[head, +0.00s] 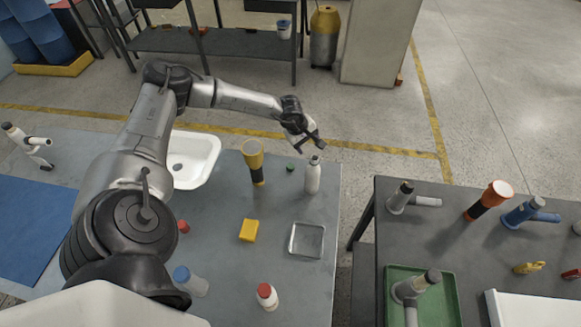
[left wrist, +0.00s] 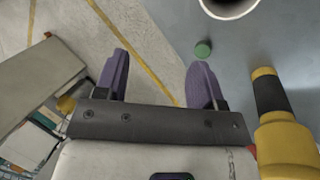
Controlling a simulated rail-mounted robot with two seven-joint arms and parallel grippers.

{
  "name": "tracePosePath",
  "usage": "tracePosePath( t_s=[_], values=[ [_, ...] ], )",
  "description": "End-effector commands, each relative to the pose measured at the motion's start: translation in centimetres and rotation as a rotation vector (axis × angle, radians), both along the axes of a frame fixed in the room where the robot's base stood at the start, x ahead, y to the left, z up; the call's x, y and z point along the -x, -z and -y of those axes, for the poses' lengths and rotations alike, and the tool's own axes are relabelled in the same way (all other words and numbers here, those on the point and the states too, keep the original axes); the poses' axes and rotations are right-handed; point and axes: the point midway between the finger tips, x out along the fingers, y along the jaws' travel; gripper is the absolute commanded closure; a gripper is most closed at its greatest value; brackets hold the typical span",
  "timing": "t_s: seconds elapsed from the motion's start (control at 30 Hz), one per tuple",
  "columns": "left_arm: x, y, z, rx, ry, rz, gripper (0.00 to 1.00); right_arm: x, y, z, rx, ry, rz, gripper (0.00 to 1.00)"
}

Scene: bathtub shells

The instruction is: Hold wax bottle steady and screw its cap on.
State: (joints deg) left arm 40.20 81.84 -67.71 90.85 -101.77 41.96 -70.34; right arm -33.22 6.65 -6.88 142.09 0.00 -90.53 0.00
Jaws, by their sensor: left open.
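A white bottle (head: 313,177) with a narrow grey top stands upright near the table's far right corner; I cannot tell for certain that it is the wax bottle. A small green cap (head: 290,168) lies on the table just left of it and also shows in the left wrist view (left wrist: 203,49). My left gripper (head: 315,144) is above and just behind the bottle, apart from the cap. Its purple fingers (left wrist: 158,85) are open with nothing between them. My right gripper is not in view.
A yellow and black torch (head: 253,160) stands left of the cap, beside a white basin (head: 196,158). A yellow block (head: 249,230), a clear tray (head: 307,240) and a red-capped bottle (head: 267,296) are nearer. A gap separates the right-hand bench (head: 460,235).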

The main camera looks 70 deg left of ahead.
Motion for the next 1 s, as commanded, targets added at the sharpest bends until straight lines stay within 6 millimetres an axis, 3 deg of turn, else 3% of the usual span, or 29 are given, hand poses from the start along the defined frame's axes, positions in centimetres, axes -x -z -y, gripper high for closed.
tracePosePath(
  t_s=[0.2,0.33,0.6,1.0],
  values=[
    [3.9,0.9,-1.7,-0.170,0.240,-0.257,0.37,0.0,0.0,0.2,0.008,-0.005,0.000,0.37],
    [5.2,1.0,-1.9,-0.201,0.353,-0.343,0.37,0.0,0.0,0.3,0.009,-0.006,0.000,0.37],
    [5.3,1.0,-1.9,-0.219,0.450,-0.352,0.37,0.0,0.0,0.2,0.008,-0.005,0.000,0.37],
    [5.2,1.5,-2.0,-0.218,0.452,-0.352,0.37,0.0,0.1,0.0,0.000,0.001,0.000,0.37]
  ],
)
